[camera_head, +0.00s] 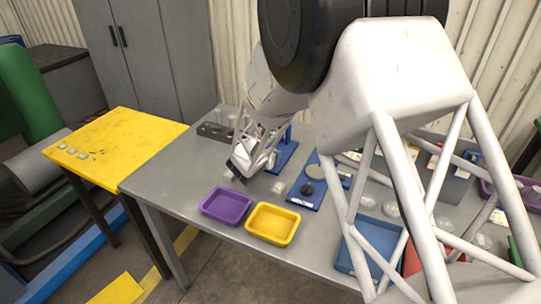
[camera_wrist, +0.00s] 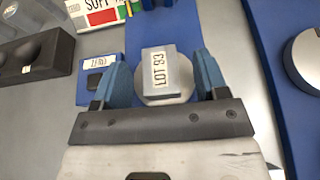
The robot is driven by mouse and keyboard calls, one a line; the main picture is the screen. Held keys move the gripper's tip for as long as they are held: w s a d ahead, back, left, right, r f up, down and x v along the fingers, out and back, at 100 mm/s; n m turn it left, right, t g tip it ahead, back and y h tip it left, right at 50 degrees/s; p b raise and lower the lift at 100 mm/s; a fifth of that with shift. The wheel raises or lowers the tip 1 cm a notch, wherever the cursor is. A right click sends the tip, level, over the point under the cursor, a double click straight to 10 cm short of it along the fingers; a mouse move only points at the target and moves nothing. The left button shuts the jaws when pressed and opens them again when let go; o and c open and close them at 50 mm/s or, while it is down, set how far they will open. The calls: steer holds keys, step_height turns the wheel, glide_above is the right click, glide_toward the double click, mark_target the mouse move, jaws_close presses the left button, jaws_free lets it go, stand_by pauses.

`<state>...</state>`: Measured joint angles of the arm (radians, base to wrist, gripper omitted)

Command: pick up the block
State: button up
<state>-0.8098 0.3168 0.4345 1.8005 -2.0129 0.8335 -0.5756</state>
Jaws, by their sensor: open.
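A grey block (camera_wrist: 158,70) with a "LOT 93" label shows in the wrist view, on or above a round pale disc (camera_wrist: 183,92). My gripper (camera_wrist: 161,64) is open, with one blue finger left of the block and one right of it. In the head view my gripper (camera_head: 237,173) is low over the grey table, beside a blue stand (camera_head: 284,155). I cannot make out the block there behind my arm.
A purple tray (camera_head: 227,205) and a yellow tray (camera_head: 273,224) are at the table's front edge. A blue board (camera_head: 307,192) with a dark knob lies to the right. In the wrist view a dark holder (camera_wrist: 35,54) and a small labelled blue box (camera_wrist: 98,72) are left.

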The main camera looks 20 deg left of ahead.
jaws_close()
stand_by(0.4)
steer(key=shift+r, duration=0.2)
steer(key=shift+r, duration=0.95)
steer(key=shift+s+d+r, duration=0.2)
steer(key=shift+s+r, duration=0.05)
steer(key=shift+r, duration=0.5)
steer(key=s+d, duration=0.3)
steer(key=s, duration=0.1)
steer(key=s+d+r, duration=0.1)
steer(key=s+d, duration=0.2)
steer(key=s, duration=0.1)
steer(key=s+d, duration=0.3)
steer(key=s, duration=0.1)
steer(key=shift+d+r, duration=0.15)
steer(key=shift+d, duration=0.05)
steer(key=shift+a, duration=0.1)
